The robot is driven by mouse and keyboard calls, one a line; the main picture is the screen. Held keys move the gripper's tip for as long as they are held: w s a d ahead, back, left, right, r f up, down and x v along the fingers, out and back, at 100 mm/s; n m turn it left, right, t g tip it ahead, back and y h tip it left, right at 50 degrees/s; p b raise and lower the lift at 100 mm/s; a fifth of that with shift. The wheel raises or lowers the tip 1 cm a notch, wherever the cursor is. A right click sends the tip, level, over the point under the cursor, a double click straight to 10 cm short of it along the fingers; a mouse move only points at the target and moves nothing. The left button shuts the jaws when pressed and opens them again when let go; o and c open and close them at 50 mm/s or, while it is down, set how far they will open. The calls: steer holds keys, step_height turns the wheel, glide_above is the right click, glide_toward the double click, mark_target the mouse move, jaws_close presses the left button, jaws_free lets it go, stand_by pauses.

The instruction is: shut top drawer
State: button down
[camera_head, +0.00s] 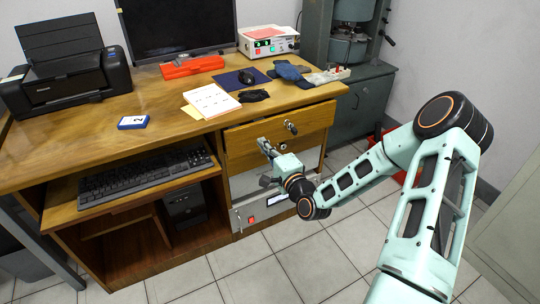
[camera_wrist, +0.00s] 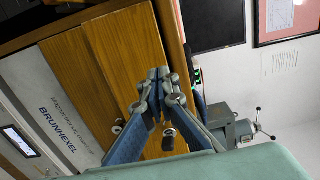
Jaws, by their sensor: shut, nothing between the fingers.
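The top drawer (camera_head: 305,118) is a wooden front under the right side of the desk top, with a dark metal handle (camera_head: 290,127). It seems to stand out a little from the desk. In the wrist view, turned on its side, the top drawer (camera_wrist: 138,50) shows behind my fingers, with a metal handle (camera_wrist: 168,139) partly between them. My gripper (camera_head: 263,143) is shut and empty, its tips at the lower front of the drawer. In the wrist view my gripper (camera_wrist: 158,73) has its tips together before the wood. I cannot tell whether they touch it.
A second wooden drawer (camera_wrist: 92,62) and a grey BRUNHEXEL unit (camera_wrist: 65,105) lie below. A keyboard tray (camera_head: 110,200) is at left. Tiled floor (camera_head: 270,280) is open in front.

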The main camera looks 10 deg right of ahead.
mark_target(250, 128)
steer(key=b+x, duration=0.1)
steer(key=x, duration=0.6)
steer(key=shift+b, duration=0.3)
steer(key=x, duration=0.2)
steer(key=shift+w+a+f, duration=0.1)
steer(key=shift+w+f, duration=0.05)
steer(key=shift+w, duration=0.1)
steer(key=shift+s, duration=0.15)
